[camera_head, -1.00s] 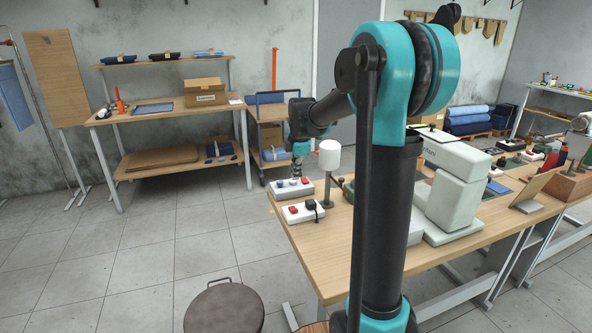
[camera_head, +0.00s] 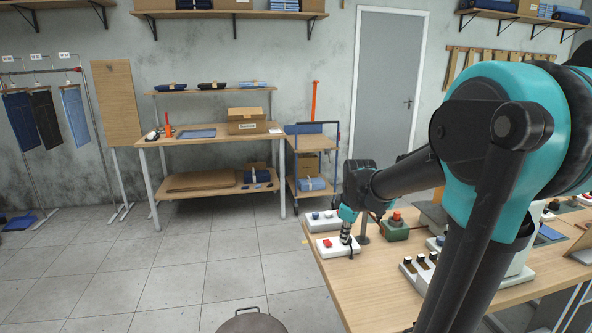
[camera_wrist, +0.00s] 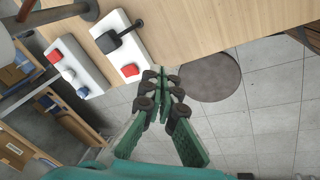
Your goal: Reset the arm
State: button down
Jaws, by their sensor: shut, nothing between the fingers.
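My gripper (camera_head: 346,238) is over the near white button box at the table's corner, with its fingers pointing down. In the wrist view its fingers (camera_wrist: 163,76) are together with nothing between them, beside the end of that box. Whether the fingertips touch the near box I cannot tell. My arm crosses the right side of the head view.
The wooden table (camera_head: 385,282) holds a green box with a red-orange button (camera_head: 397,230) and a white box with dark knobs (camera_head: 408,272). Shelves (camera_head: 210,142) and a trolley (camera_head: 308,185) stand behind.

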jog(key=s+f+m, duration=0.3)
jog(key=s+m, duration=0.1)
jog(key=s, duration=0.2)
jog(key=s+d+f+m, duration=0.1)
jog(key=s+f+m, duration=0.3)
jog(key=s, duration=0.2)
jog(key=s+d+f+m, duration=0.1)
jog(key=s+f+m, duration=0.2)
jog(key=s, duration=0.4)
jog(key=shift+d+f+m+t, duration=0.25)
jog(key=shift+f+m+t, duration=0.15)
jog(key=shift+m, duration=0.2)
jog(key=shift+w+r, duration=0.1)
